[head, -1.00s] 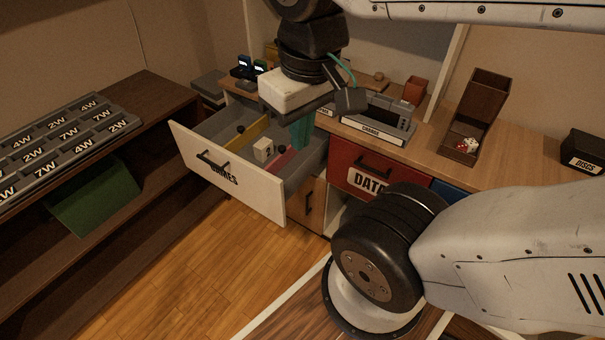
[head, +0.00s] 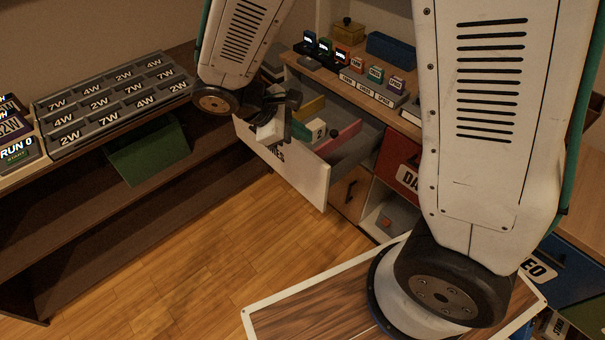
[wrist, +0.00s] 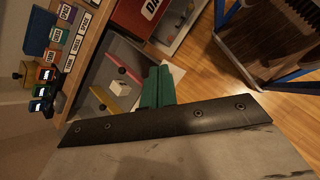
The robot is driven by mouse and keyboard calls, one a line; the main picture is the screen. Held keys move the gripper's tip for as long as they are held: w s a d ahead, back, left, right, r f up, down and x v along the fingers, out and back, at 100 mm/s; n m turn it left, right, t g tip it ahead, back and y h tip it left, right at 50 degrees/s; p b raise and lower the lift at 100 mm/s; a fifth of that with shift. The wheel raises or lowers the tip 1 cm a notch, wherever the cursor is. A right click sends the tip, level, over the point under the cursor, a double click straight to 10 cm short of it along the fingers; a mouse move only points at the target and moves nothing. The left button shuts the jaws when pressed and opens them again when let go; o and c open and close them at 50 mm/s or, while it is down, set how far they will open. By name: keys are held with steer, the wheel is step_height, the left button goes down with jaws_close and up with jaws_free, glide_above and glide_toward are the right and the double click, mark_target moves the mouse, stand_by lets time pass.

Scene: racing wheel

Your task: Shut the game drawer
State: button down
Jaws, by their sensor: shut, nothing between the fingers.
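The game drawer (head: 305,182) stands pulled out, its white front facing the floor area. Its label is partly hidden behind my gripper, with only the ending readable. Inside are a yellow divider, a pink divider and a small white block (head: 316,130) with a mark on it. My gripper (head: 299,130) is shut and empty, over the front part of the drawer near its white front panel. Whether it touches the panel I cannot tell. In the wrist view its green fingers (wrist: 157,86) are together, with the white block (wrist: 120,87) beside them.
A red drawer (head: 399,160) sits shut right of the game drawer. The counter above holds several small labelled boxes (head: 357,62). A dark shelf with a grey weight rack (head: 110,100) stands at left. Wooden floor (head: 190,240) is clear in front of the drawer.

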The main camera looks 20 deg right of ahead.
steer(key=w+a+f+n+t+h, duration=0.25)
steer(key=a+f+n, duration=0.35)
steer(key=f, duration=0.5)
steer(key=n+t, duration=0.2)
steer(key=n, duration=0.2)
glide_toward(310, 173)
steer(key=x, duration=0.4)
steer(key=shift+d+f, duration=0.15)
steer(key=shift+f, duration=0.35)
steer(key=shift+w+d, duration=0.3)
steer(key=shift+d, duration=0.45)
